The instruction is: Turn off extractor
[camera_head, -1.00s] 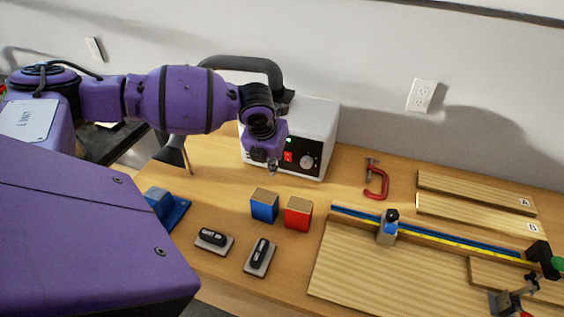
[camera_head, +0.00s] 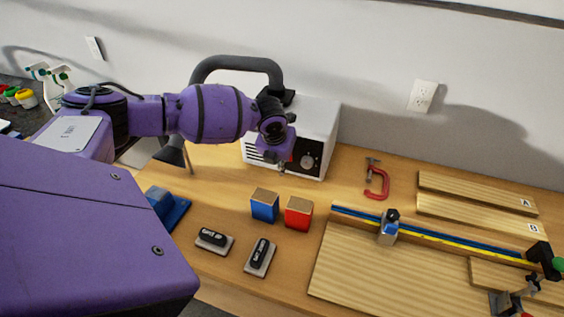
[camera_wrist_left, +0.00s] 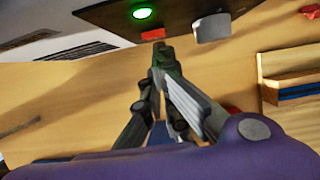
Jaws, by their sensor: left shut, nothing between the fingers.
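The extractor (camera_head: 315,120) is a white box at the back of the bench with a black hose arching to a funnel-shaped hood (camera_head: 172,152). Its dark front panel has a round knob (camera_head: 307,162). My left gripper (camera_head: 284,168) is in front of the panel and hides the switch and light there. In the left wrist view, the green light (camera_wrist_left: 142,13) is lit, and the red switch (camera_wrist_left: 154,33) is just beyond the shut, empty fingertips (camera_wrist_left: 160,50). I cannot tell whether they touch it. The knob (camera_wrist_left: 212,27) is to the right. My right gripper is out of view.
A blue block (camera_head: 264,207) and a red block (camera_head: 298,215) stand in front of the extractor. Two small black-topped items (camera_head: 214,240) lie nearer. A red clamp (camera_head: 376,182) and wooden boards (camera_head: 475,193) are right. Spray bottles (camera_head: 55,75) stand far left.

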